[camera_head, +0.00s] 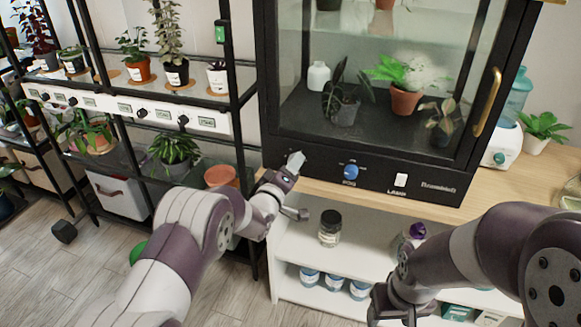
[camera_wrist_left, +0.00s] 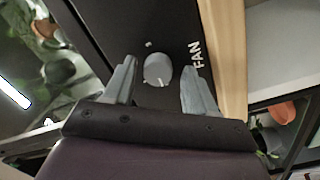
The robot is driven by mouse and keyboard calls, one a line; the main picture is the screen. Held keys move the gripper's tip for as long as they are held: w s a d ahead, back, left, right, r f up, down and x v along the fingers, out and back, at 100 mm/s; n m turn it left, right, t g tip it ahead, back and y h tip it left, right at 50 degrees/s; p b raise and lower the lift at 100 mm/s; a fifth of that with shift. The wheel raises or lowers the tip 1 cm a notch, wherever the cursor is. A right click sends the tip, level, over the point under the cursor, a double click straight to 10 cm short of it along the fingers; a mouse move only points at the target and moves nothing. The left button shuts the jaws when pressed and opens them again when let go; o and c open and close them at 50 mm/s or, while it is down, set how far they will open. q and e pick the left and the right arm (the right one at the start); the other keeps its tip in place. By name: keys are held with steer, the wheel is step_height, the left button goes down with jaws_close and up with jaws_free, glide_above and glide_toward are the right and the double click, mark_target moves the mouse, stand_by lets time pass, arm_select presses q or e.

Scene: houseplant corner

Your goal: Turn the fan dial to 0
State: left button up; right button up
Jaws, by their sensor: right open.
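The fan dial (camera_wrist_left: 157,68) is a round light grey knob on the black panel, with a small pale pointer mark at its lower edge in the left wrist view. The word FAN stands to its right there. My left gripper (camera_wrist_left: 159,88) is open, with one finger on each side of the dial and a visible gap to each. My right gripper (camera_head: 393,312) is low, near the bottom edge, away from the panel.
A blue fog dial (camera_head: 350,171) and a white lamp switch (camera_head: 401,180) sit further right on the panel. A glass plant cabinet rises above. A dark-lidded jar (camera_head: 330,228) stands on the white shelf below. A plant rack (camera_head: 150,113) stands at left.

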arm_select(q)
steer(key=shift+r, duration=0.1)
steer(key=p+v, duration=0.1)
steer(key=v, duration=1.1)
steer(key=shift+s, duration=0.3)
